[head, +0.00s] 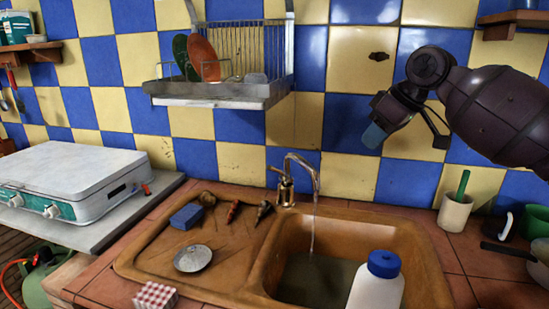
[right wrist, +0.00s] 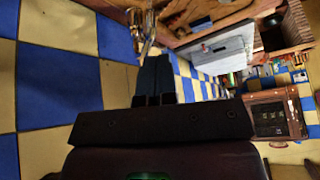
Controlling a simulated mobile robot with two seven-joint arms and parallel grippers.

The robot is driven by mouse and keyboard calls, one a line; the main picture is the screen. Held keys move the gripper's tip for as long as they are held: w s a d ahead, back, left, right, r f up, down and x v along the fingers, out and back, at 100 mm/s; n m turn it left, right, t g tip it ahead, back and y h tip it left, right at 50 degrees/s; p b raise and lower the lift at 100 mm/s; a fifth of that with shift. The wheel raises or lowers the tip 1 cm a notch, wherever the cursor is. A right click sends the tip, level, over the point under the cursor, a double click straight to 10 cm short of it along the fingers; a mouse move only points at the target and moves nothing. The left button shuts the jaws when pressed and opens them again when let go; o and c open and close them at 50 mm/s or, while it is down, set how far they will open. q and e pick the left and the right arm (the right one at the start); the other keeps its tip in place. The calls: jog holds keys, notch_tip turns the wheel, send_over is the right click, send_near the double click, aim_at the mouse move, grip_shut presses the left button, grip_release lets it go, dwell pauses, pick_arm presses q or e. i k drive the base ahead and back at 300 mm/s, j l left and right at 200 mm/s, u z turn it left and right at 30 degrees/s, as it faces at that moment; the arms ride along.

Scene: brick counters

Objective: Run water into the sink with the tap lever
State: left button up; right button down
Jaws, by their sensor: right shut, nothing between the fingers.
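The brass tap (head: 287,190) with its curved spout stands at the back of the brown sink (head: 418,254). A thin stream of water (head: 312,236) falls from the spout into the basin, where dark water shows. I cannot make out the lever's position clearly. My right gripper (head: 374,136) is shut and empty, in the air above and right of the tap, apart from it. In the right wrist view its closed fingers (right wrist: 154,74) show below the tap (right wrist: 141,25) in the picture. My left gripper is not in view.
A white bottle with a blue cap (head: 377,282) stands at the sink's front. A blue sponge (head: 187,216) and metal strainer (head: 193,259) lie on the drainboard. A dish rack (head: 215,88) hangs on the wall. A cup (head: 455,212) stands at right.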

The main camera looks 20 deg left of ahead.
aim_at(283, 176)
jog(key=i+j, duration=0.3)
jog(key=j, duration=0.2)
jog(key=i+j, duration=0.35)
jog(key=j, duration=0.15)
